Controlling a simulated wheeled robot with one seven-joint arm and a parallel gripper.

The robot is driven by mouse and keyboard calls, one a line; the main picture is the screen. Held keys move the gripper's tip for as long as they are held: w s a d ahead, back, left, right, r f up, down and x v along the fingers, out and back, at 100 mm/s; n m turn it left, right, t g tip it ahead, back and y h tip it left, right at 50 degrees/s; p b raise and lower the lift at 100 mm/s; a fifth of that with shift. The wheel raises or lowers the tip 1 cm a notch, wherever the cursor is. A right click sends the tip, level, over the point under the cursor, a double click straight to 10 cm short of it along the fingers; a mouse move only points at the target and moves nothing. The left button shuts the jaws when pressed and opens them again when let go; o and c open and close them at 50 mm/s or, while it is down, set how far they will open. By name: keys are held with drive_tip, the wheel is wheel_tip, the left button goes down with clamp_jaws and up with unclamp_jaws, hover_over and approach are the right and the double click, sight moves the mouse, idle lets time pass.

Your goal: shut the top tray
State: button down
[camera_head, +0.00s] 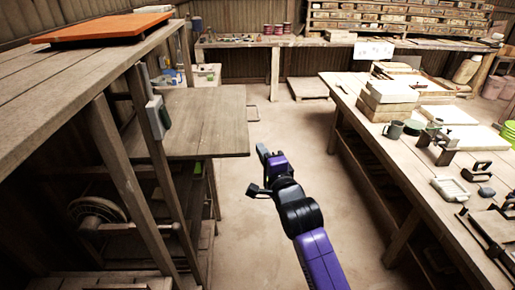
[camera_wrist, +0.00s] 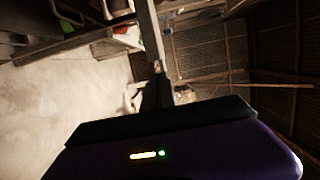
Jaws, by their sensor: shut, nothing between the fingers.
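A flat wooden board (camera_head: 208,122), which looks like the top tray pulled out, juts to the right from the wooden rack on the left. Its right edge hangs over the aisle, with open space below it. My gripper (camera_head: 263,152) is just right of the board's near right corner, with a small gap in the picture; I cannot tell whether they touch. The gripper is shut and holds nothing. In the wrist view my purple and black gripper body fills the bottom, and the tray cannot be made out there.
An orange slab (camera_head: 100,27) lies on the rack's upper top (camera_head: 40,72). A grey box (camera_head: 157,117) is fixed to a rack post. A long workbench (camera_head: 345,95) with tools and tiles stands on the right. The floor (camera_head: 285,135) between is clear.

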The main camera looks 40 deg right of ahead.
drive_tip(key=shift+w+a, duration=0.35)
drive_tip(key=shift+a, duration=0.15)
drive_tip(key=shift+a, duration=0.1)
